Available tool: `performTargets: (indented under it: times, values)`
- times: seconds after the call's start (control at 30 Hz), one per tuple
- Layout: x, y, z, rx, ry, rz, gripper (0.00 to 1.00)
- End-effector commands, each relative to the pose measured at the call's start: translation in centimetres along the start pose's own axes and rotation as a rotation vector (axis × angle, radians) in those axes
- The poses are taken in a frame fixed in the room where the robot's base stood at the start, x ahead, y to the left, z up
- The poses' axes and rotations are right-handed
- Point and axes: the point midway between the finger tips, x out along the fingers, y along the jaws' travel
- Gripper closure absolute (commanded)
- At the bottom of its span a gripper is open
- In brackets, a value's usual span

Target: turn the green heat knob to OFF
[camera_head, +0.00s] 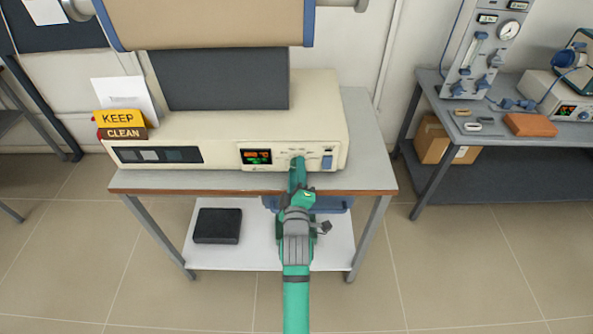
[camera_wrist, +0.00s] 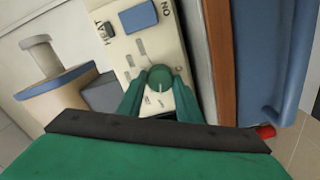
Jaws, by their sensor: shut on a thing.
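The green heat knob (camera_wrist: 160,78) is on the cream front panel of the furnace (camera_head: 220,125), with a light pointer line on its face. Its OFF mark cannot be read in either view. My gripper (camera_wrist: 158,88) is shut on the knob, with one green finger on each side of it. In the head view my gripper (camera_head: 297,165) reaches the right part of the panel and hides the knob. A blue rocker switch (camera_wrist: 139,16) sits beside the knob, near the printed word ON; it also shows in the head view (camera_head: 327,162).
The furnace stands on a grey table (camera_head: 375,175) with a brown front edge. A lit display (camera_head: 257,156) is left of the knob. KEEP and CLEAN signs (camera_head: 120,119) stand at the left. A black box (camera_head: 217,225) lies on the lower shelf. Another bench (camera_head: 425,90) stands at the right.

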Motion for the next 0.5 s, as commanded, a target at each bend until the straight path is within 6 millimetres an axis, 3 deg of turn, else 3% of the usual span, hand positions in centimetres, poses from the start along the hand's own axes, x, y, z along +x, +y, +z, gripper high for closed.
performTargets:
  times: [0.43,0.47,0.5]
  values:
    - [-0.03,-0.15,-0.21,-0.01,0.003,-0.002,0.9]
    - [-0.03,-0.15,-0.21,-0.01,0.003,-0.002,0.66]
    - [-0.03,-0.16,-0.21,-0.01,0.003,-0.003,0.56]
